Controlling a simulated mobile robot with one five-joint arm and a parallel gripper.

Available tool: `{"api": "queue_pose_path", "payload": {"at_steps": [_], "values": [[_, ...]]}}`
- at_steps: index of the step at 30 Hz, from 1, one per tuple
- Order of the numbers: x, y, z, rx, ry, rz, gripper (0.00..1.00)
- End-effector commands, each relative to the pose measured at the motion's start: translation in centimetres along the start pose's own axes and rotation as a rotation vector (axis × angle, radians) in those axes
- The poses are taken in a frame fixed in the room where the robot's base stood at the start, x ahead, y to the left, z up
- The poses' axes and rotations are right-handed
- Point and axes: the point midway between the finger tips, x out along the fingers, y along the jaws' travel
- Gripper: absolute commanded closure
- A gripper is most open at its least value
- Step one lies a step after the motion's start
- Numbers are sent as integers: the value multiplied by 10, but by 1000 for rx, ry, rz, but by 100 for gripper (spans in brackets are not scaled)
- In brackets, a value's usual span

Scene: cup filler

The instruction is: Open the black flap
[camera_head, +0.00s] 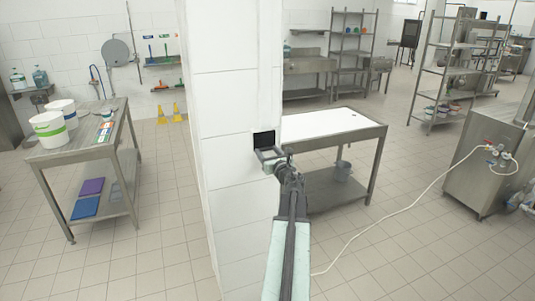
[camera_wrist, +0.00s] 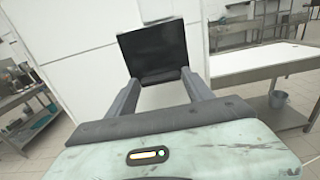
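The black flap (camera_head: 264,138) is a small dark square on the white tiled pillar (camera_head: 235,185), left of the table in the head view. In the wrist view the black flap (camera_wrist: 152,52) fills the space ahead of and between my fingertips. My gripper (camera_head: 268,155) is open, just in front of the flap's lower part in the head view. In the wrist view my gripper (camera_wrist: 157,80) has its two fingers spread apart with nothing between them. I cannot tell whether the fingertips touch the flap. The flap's lower edge shows between the fingers.
A steel table with a white top (camera_head: 325,124) stands close to the right of the pillar, with a bucket (camera_head: 343,171) on its lower shelf. A steel table with white tubs (camera_head: 50,130) is at the left. A pale hose (camera_head: 400,208) crosses the floor at the right.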

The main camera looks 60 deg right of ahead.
Motion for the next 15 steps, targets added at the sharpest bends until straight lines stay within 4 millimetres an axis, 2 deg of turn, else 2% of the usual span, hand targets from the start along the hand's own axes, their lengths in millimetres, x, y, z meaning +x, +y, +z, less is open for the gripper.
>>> {"api": "queue_pose_path", "payload": {"at_steps": [1, 3, 6, 15], "values": [[0, 0, 0, 0, 0, 0, 57], [0, 0, 0, 0, 0, 0, 76], [0, 0, 0, 0, 0, 0, 100], [-2, 1, 1, 0, 0, 3, 100]]}}
